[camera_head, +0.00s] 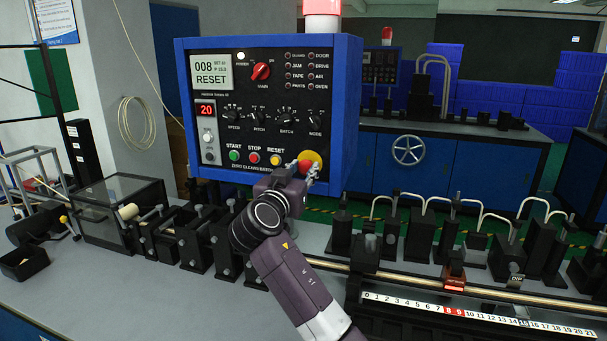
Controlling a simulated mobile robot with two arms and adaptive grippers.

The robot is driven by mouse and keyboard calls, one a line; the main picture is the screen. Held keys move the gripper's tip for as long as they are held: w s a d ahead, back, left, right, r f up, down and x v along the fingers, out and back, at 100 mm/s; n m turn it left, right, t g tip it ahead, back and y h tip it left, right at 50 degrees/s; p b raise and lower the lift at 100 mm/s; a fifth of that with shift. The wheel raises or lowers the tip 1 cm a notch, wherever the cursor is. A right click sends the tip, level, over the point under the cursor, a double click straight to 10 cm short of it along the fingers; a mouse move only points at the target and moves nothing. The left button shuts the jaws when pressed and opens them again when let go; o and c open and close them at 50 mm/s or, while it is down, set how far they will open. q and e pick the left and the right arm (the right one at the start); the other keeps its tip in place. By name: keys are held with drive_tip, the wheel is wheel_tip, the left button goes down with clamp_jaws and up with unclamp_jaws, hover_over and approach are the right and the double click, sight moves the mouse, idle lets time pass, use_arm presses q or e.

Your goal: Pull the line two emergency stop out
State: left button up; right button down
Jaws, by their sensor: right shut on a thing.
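A blue-framed control panel (262,75) with a black face stands over the machine in the middle of the camera_head view. A red emergency stop button (306,167) on a yellow disc (314,156) is at its lower right corner. My right gripper (307,174) is at this button, its fingers shut on it. The gripper and wrist hide part of the button, so I cannot tell whether it is pressed in or out. My left gripper is not in view.
START (234,155), STOP (254,158) and RESET (275,159) buttons sit left of the emergency stop. Black machine blocks (190,245) line the bench below the panel. A numbered scale (480,315) lies at the front right. A second machine (410,150) stands behind.

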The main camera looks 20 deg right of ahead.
drive_tip(key=c, duration=2)
unclamp_jaws()
drive_tip(key=shift+f, duration=0.15)
drive_tip(key=o, duration=0.5)
drive_tip(key=shift+s+a, duration=0.1)
drive_tip(key=v, duration=1.2)
drive_tip(key=shift+r, duration=0.2)
